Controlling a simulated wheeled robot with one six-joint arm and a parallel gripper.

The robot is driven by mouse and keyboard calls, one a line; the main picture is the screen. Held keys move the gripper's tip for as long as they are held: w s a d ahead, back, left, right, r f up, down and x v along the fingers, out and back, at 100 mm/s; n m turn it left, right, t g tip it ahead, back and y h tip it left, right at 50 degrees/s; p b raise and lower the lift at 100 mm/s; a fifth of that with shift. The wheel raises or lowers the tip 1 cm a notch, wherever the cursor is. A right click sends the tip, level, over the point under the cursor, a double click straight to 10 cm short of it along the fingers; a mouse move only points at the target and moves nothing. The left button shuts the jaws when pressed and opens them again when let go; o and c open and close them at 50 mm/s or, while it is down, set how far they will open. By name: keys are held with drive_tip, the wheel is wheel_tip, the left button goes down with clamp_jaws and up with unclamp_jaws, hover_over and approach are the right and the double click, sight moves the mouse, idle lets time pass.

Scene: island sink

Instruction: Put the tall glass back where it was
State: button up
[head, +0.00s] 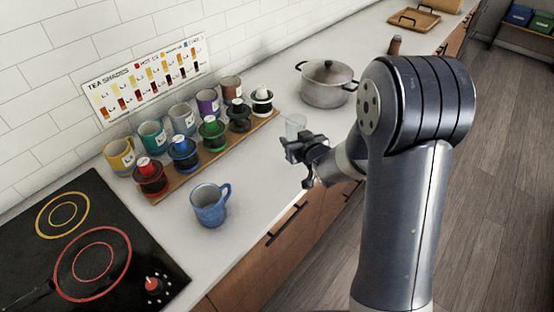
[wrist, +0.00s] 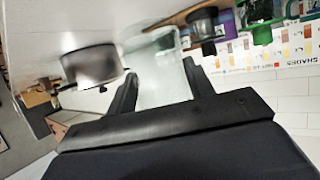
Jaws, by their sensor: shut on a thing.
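The tall glass is clear; its top shows in the head view (head: 296,123) just above my gripper (head: 297,146). In the wrist view the glass (wrist: 160,65) stands between the two dark fingers of my gripper (wrist: 158,85). The fingers are shut on its sides. My gripper is over the white counter near its front edge, right of the row of colored jars. I cannot tell whether the glass base touches the counter, as the gripper hides its lower part in the head view.
A lidded metal pot (head: 326,84) stands behind my gripper. A wooden board (head: 222,156) with several colored containers lies to the left, with several mugs behind it. A blue mug (head: 208,206) stands in front of the board. A black cooktop (head: 90,250) is at lower left.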

drive_tip(key=w+a+r+n+y, duration=0.1)
drive_tip(key=w+a+r+y, duration=0.1)
drive_tip(key=a+r, duration=0.25)
drive_tip(key=shift+g+h, duration=0.3)
drive_tip(key=shift+g, duration=0.1)
drive_tip(key=f, duration=0.6)
drive_tip(key=f+b, duration=0.1)
drive_tip(key=f, duration=0.3)
drive_tip(key=shift+w+a, duration=0.2)
drive_tip(key=shift+a, duration=0.05)
drive_tip(key=shift+f+b, duration=0.2)
drive_tip(key=shift+b, duration=0.1)
drive_tip(key=o, duration=1.1)
